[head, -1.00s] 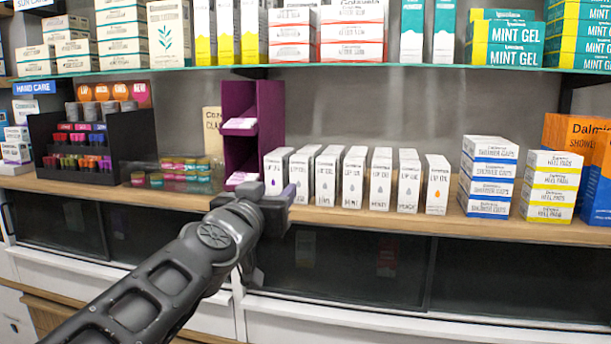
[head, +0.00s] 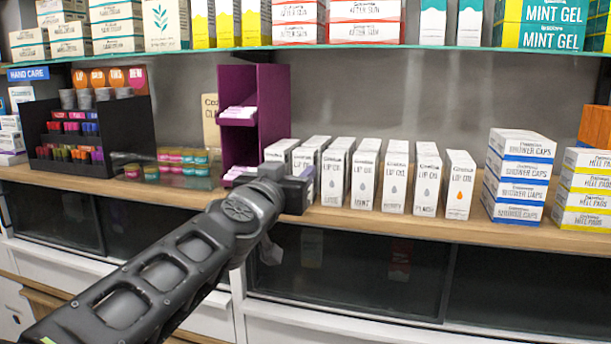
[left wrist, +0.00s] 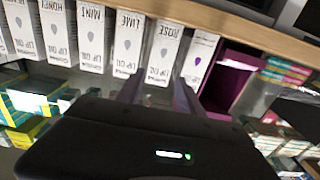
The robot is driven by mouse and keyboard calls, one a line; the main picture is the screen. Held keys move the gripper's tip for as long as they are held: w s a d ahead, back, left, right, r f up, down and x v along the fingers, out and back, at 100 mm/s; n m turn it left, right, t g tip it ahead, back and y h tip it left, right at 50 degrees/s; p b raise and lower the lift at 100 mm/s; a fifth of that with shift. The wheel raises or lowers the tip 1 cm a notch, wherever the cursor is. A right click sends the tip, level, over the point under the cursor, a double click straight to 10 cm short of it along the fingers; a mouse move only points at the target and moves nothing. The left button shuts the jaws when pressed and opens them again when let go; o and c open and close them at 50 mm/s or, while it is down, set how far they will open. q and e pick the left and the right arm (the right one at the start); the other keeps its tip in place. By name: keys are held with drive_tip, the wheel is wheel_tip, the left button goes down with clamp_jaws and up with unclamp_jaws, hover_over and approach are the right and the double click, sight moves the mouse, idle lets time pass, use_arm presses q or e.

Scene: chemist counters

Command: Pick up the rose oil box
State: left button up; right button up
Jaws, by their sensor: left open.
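The rose oil box, a slim white carton marked ROSE (left wrist: 163,52), shows upside down in the left wrist view. It stands upright on the counter in a row of similar lip oil boxes. In the head view the rose box (head: 303,157) is second from the left, and my gripper hides its lower front. My left gripper (head: 300,188) is open and in front of the box. In the left wrist view its two fingers (left wrist: 158,92) point at the box, one toward each side edge. I cannot tell whether they touch it.
The lime box (head: 334,172) stands close on the right, and a purple-drop box (head: 279,149) on the left. A purple display stand (head: 270,100) is behind left. A glass shelf (head: 400,48) runs above. Shower caps (head: 517,175) are stacked farther right.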

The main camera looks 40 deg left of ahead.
sight(303, 165)
use_arm(q)
drive_tip(key=shift+w+a, duration=0.15)
drive_tip(key=shift+w, duration=0.25)
drive_tip(key=x, duration=0.5)
drive_tip(key=shift+w, duration=0.2)
drive_tip(key=shift+s, duration=0.1)
drive_tip(key=shift+c, duration=0.4)
clamp_jaws()
